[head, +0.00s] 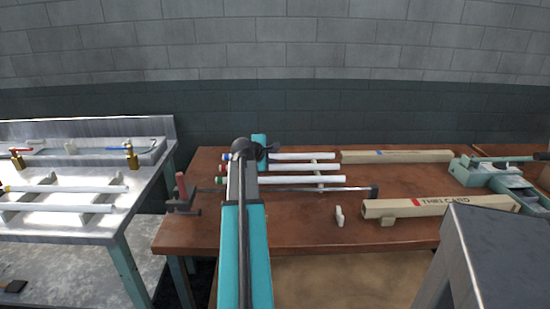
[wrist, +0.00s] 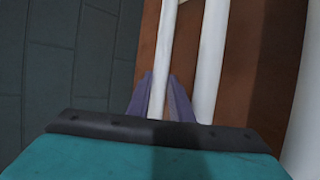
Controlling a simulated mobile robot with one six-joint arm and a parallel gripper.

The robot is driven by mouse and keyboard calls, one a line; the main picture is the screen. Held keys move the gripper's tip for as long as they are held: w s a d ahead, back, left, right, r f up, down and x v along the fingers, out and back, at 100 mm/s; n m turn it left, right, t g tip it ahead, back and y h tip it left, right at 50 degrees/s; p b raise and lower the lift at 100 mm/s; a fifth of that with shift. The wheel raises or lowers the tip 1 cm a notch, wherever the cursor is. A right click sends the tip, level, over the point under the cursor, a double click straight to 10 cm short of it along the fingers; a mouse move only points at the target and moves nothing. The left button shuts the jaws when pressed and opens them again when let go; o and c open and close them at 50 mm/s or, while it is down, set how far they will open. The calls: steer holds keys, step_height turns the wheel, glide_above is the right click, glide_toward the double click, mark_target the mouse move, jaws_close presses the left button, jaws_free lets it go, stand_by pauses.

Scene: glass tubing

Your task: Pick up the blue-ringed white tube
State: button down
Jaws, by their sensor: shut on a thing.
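Several white tubes lie side by side on the brown table, their coloured ends at the left. The farthest, with a blue ring (head: 226,156) at its left end, is the blue-ringed white tube (head: 300,156). My gripper (wrist: 160,85) has its two purple fingers closed around the tube nearest the wall, which fits the blue-ringed one (wrist: 165,45). The ring does not show in the wrist view. In the head view my arm hides the fingers and part of the tubes. I cannot tell whether the held tube is lifted.
A neighbouring white tube (wrist: 209,60) lies close to the right of the fingers. A green-ringed tube (head: 300,180) lies nearer me. A long box (head: 395,156) and a labelled box (head: 440,205) lie to the right. A metal bench (head: 60,225) stands at the left; the wall is behind.

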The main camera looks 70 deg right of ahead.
step_height(320, 180, up, 10)
stand_by(0.7)
stand_by(0.5)
